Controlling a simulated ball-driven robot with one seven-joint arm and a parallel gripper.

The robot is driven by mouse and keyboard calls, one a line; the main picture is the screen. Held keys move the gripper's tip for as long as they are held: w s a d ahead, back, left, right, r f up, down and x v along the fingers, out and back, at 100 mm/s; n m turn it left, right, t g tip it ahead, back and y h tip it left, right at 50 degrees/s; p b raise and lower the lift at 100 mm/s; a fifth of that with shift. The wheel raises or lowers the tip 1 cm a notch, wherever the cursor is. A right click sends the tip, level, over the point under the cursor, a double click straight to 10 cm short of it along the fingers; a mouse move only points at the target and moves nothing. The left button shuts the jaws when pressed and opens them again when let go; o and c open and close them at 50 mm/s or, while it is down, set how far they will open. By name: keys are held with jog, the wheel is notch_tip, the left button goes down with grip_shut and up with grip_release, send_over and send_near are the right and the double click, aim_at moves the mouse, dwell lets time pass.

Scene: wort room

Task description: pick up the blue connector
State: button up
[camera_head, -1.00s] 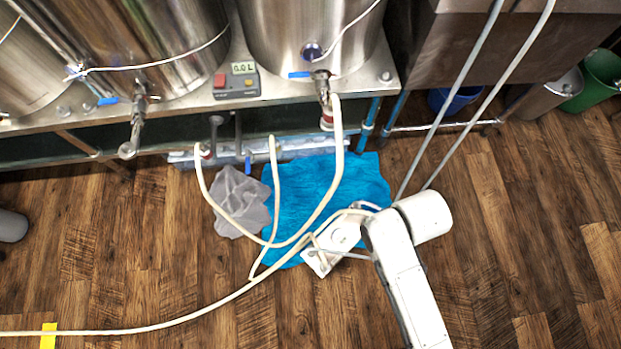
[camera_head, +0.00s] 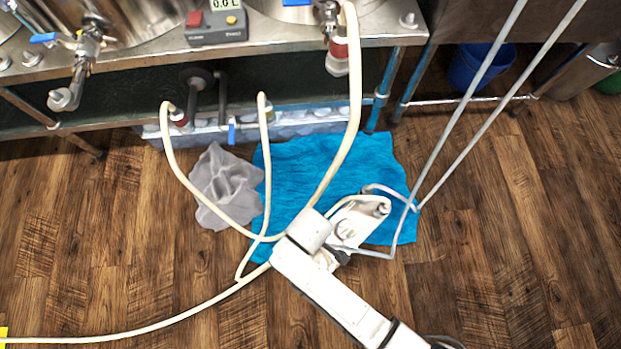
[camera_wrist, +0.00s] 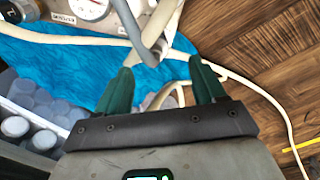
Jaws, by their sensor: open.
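In the head view my white arm hides the gripper. Cream hoses (camera_head: 349,130) run from the tank fittings down over the blue cloth.
A blue cloth (camera_head: 300,165) and a grey cloth (camera_head: 226,185) lie on the wooden floor. A white device with a dial (camera_head: 350,228) stands on the blue cloth. The steel bench (camera_head: 130,62) edges the work area. A blue bucket (camera_head: 478,68) stands back right.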

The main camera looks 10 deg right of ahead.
notch_tip(320, 180, down, 5)
jog(key=shift+r+b, duration=0.2)
jog(key=shift+b, duration=0.85)
jog(key=f+b, duration=0.2)
jog(key=f, duration=0.1)
jog(key=f+b, duration=0.2)
jog(key=shift+w+f, duration=0.15)
jog(key=shift+w, duration=0.2)
jog(key=c, duration=1.1)
